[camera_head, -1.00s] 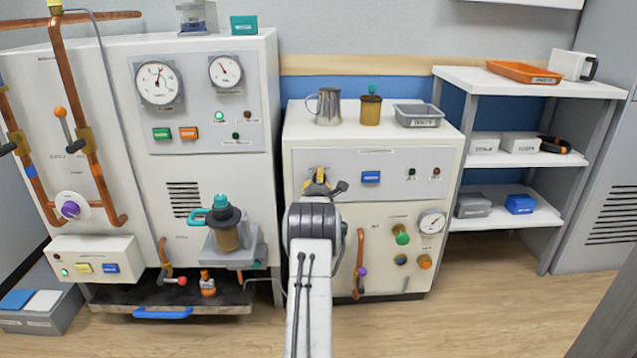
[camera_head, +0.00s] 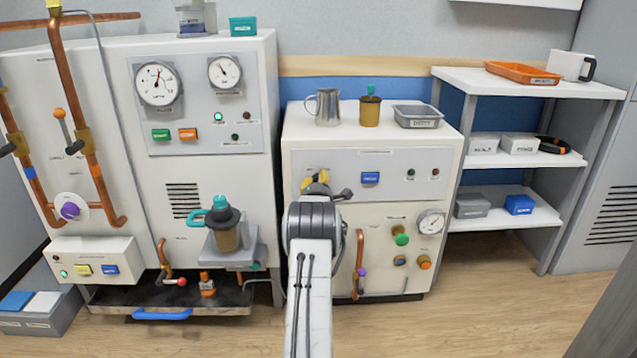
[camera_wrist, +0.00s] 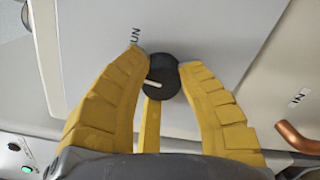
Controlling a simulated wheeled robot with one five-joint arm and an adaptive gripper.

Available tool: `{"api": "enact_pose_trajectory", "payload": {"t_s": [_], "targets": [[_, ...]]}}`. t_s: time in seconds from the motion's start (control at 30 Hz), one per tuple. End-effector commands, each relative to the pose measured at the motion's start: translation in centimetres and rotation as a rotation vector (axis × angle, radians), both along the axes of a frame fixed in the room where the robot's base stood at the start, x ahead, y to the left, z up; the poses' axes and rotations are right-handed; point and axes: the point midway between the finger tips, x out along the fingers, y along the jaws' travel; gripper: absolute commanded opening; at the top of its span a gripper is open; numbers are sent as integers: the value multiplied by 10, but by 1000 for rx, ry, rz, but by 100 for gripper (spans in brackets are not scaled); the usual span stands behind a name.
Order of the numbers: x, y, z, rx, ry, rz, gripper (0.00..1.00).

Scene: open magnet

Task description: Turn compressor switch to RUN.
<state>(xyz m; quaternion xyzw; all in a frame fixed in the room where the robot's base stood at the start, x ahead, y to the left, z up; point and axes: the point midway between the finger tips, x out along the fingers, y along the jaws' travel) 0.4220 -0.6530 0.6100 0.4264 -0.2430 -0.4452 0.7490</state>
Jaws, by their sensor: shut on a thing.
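The compressor switch is a round black knob (camera_wrist: 161,78) with a white pointer mark on its left part. A partly hidden RUN label (camera_wrist: 136,40) is printed on the panel above and left of it in the wrist view. The two yellow fingers of my gripper (camera_wrist: 158,68) are closed around the knob from both sides. A yellow strip shows below the knob between the fingers; I cannot tell what it belongs to. In the head view my gripper (camera_head: 316,180) is at the left of the upper panel of the middle white cabinet (camera_head: 440,205), and hides the switch.
A blue button (camera_head: 370,178) and two small lamps sit right of my gripper on the same panel. A metal jug (camera_head: 328,107), a brown canister (camera_head: 370,109) and a grey tray (camera_head: 418,117) stand on top. A larger machine (camera_head: 100,110) stands left, shelves (camera_head: 520,85) right.

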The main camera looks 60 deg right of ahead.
Motion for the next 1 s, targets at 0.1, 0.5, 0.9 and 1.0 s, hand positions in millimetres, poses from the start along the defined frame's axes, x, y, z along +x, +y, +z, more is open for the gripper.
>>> {"api": "enact_pose_trajectory", "payload": {"t_s": [0.1,0.5,0.9,1.0], "targets": [[5,3,-5,54,-65,5,1],[6,4,-6,86,-111,6,1],[4,2,-3,81,-113,2,59],[3,2,-2,78,-114,2,59]]}}
